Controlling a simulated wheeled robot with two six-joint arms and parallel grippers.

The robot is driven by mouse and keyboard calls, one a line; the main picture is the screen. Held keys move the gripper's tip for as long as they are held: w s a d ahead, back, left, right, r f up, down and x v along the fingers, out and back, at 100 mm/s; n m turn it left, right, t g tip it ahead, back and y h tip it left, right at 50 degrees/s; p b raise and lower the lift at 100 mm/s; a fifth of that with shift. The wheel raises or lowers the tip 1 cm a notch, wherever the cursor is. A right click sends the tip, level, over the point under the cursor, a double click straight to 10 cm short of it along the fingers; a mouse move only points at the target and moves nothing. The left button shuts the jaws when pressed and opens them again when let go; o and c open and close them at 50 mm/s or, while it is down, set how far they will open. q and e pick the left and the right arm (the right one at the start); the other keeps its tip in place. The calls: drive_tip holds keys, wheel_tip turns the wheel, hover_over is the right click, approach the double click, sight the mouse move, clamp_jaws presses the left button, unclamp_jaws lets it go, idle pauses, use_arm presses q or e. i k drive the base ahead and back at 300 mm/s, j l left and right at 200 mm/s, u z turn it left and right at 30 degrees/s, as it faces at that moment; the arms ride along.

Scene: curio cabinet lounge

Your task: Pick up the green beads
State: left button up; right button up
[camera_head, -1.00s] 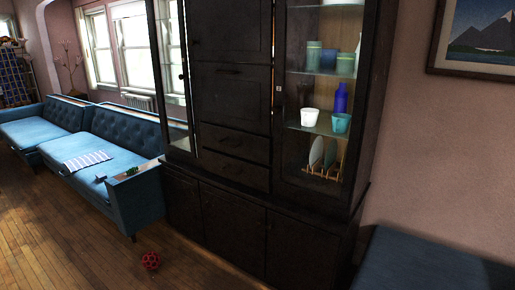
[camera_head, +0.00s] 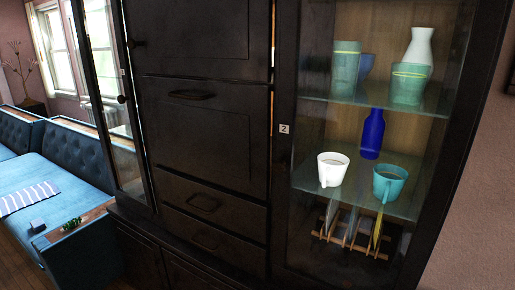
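A small dark green item (camera_head: 71,223) lies on the wooden armrest top of the blue sofa at the lower left. It looks like the green beads, but it is too small to make out single beads. Neither of my grippers is in view, and nothing is seen touching the green item.
The dark cabinet (camera_head: 205,129) fills the middle, close in front. Behind its right glass door stand a white mug (camera_head: 331,172), a teal mug (camera_head: 389,184) and a blue bottle (camera_head: 372,134). The blue sofa (camera_head: 83,176) bears a striped cloth (camera_head: 28,198) and a small blue-grey block (camera_head: 37,225).

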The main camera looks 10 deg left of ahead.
sight(72, 223)
drive_tip(key=i+j+z, duration=0.1)
drive_tip(key=j, duration=0.8)
drive_tip(key=i+j+z, duration=0.1)
drive_tip(key=j, duration=0.8)
drive_tip(key=i+j+z, duration=0.1)
drive_tip(key=j, duration=0.85)
